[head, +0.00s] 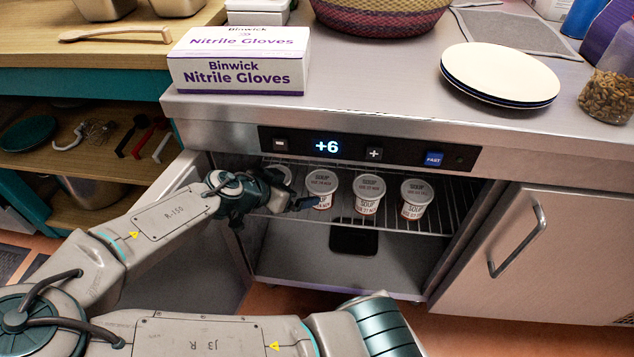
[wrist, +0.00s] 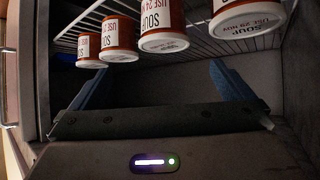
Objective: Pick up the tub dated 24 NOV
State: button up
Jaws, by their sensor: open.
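Several white-lidded soup tubs with orange-red bands stand in a row on a wire shelf inside the open fridge. A further tub (head: 283,172) is partly hidden by my arm. My gripper (head: 307,204) is open and empty, its blue fingers (wrist: 156,88) close before the row, apart from the 24 NOV tub.
The fridge panel (head: 360,148) shows +6 above the opening. A dark flat object (head: 354,240) lies below the shelf. The open fridge door stands left, behind my arm. The counter above holds a glove box (head: 238,62), plates (head: 499,74) and a basket (head: 380,15).

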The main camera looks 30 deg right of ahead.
jog(key=b, duration=0.3)
send_near(321, 181)
jog(key=shift+t, duration=0.3)
jog(key=x, duration=0.4)
jog(key=shift+w+f, duration=0.1)
jog(key=shift+f, duration=0.15)
jog(key=shift+w+d+f, duration=0.15)
jog(key=shift+d+f, duration=0.05)
jog(key=shift+d, duration=0.2)
jog(key=b+x, duration=0.2)
jog(key=x, duration=0.1)
jog(key=b+x, duration=0.1)
jog(key=shift+s+d+f, duration=0.2)
jog(key=shift+d+f, duration=0.1)
jog(key=shift+w+d+f+b, duration=0.1)
jog(key=shift+w+d+b, duration=0.05)
jog(key=shift+d+b, duration=0.15)
jog(key=c, duration=1.2)
